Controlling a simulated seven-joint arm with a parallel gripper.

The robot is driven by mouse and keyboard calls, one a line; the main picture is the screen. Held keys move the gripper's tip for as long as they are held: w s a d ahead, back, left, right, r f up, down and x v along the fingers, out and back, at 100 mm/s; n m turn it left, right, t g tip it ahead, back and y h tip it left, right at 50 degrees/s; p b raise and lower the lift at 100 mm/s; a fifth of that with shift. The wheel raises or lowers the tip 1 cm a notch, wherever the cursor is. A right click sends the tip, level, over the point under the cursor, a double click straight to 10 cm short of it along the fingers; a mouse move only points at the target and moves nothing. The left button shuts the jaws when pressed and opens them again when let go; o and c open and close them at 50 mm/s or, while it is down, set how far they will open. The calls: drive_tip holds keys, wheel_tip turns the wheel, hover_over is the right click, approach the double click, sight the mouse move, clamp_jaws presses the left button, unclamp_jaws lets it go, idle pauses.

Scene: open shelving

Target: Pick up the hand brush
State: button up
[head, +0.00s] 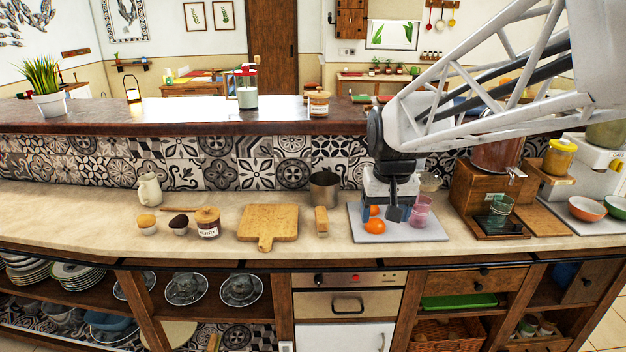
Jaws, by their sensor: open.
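A small, light wooden object (321,221), which looks like the hand brush, stands or lies on the counter between the cutting board and the grey tray. Its bristles cannot be made out. My gripper (396,212) points down over the grey tray (405,236), to the right of the brush and apart from it. Its jaws are open, and I see nothing held in them. The gripper hides part of the tray and partly covers one of the orange fruits.
Near the gripper are an orange fruit (375,226) and a pink glass (420,211). A metal pot (324,188) stands behind the brush, and a cutting board (268,223) lies left of it. A wooden box (488,194) is at right. Counter in front of the brush is clear.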

drive_tip(key=w+a+f, duration=0.2)
drive_tip(key=w, duration=0.6)
drive_tip(key=w+a+f, duration=0.2)
drive_tip(key=w+f, duration=0.1)
drive_tip(key=w, duration=0.6)
drive_tip(key=g, duration=0.2)
hover_over(322, 213)
drive_tip(key=shift+n, duration=0.4)
wheel_tip(322, 213, down, 12)
drive_tip(key=shift+s+d+f, duration=0.15)
drive_tip(key=shift+f, duration=0.1)
drive_tip(key=shift+w+f, duration=0.3)
drive_tip(key=shift+f, duration=0.05)
drive_tip(key=shift+f, duration=1.25)
drive_tip(key=shift+a+f, duration=0.2)
drive_tip(key=shift+f, duration=2.4)
